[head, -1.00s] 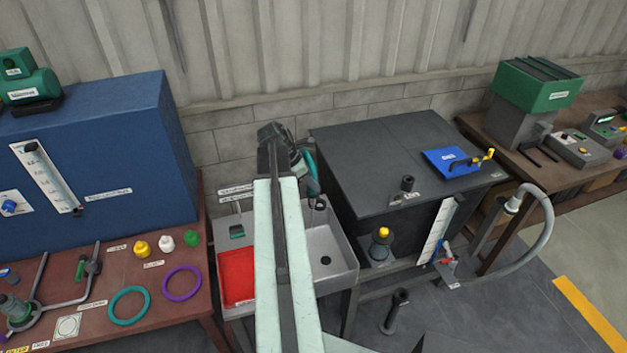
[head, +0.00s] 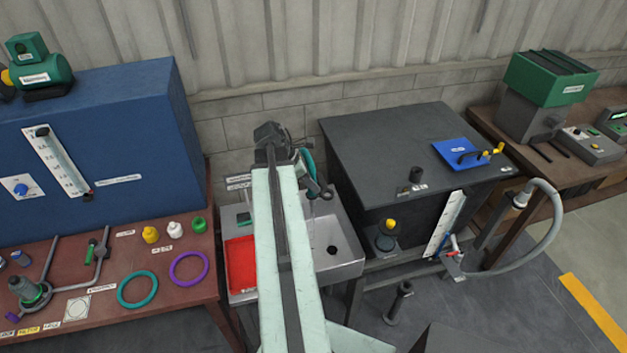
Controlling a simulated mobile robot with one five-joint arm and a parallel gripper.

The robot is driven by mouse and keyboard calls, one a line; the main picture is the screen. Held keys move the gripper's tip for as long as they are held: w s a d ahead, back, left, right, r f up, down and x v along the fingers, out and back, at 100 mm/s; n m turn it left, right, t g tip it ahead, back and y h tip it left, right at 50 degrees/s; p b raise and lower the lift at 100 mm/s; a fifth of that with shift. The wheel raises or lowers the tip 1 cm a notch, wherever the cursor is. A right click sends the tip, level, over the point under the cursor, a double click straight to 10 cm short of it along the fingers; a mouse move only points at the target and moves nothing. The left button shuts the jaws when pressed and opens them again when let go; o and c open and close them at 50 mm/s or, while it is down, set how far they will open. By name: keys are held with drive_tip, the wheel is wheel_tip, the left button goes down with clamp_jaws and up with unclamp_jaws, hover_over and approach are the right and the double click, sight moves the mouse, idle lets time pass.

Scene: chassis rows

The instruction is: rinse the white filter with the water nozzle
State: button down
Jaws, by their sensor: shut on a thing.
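My gripper (head: 301,158) is above the sink, at the far end of my pale arm, which hides much of it. It is shut on a teal-and-grey piece (head: 308,166) that looks like the water nozzle. The piece hangs over the metal sink (head: 345,262). A faint pale streak below it may be water. I cannot make out a white filter; my arm covers part of the sink.
A red tray (head: 240,262) lies left of the basin. The dark cabinet (head: 375,140) stands close on the right. The brown bench (head: 205,285) at left holds coloured caps and rings. A grey hose (head: 557,220) loops at right.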

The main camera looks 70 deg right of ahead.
drive_tip(key=a, duration=0.5)
drive_tip(key=shift+w+a, duration=0.3)
drive_tip(key=shift+a, duration=0.1)
drive_tip(key=shift+d, duration=0.1)
